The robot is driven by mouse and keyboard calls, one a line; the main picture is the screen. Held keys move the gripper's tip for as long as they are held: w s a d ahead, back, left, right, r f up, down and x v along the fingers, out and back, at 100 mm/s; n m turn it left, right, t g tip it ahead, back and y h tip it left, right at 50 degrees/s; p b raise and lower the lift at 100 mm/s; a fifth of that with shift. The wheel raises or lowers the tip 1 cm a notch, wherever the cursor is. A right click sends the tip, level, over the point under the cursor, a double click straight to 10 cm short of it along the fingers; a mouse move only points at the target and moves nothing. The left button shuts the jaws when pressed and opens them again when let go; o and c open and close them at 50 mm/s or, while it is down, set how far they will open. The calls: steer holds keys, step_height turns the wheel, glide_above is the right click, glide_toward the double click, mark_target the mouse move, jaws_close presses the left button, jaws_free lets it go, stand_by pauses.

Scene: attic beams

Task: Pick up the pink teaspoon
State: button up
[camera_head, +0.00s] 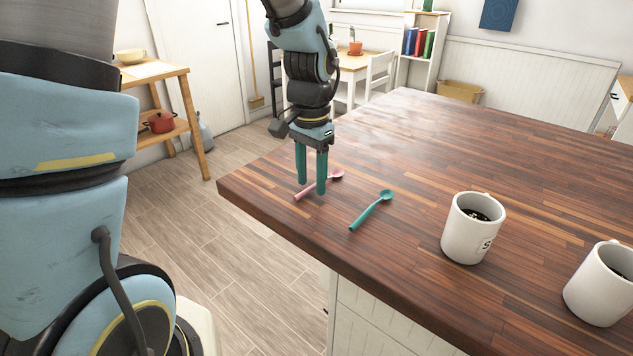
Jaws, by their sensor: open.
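The pink teaspoon (336,175) lies on the wooden countertop near its left corner. Its bowl points to the upper right, and part of its handle is hidden behind one of my gripper's fingers. My gripper (311,189) points down over the spoon's handle, open, with its two teal fingers apart. I cannot tell how high the fingertips are above the wood, or whether the handle lies between them.
A teal teaspoon (371,209) lies just right of my gripper.

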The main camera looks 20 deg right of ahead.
steer(key=shift+f, duration=0.15)
jaws_close()
stand_by(0.4)
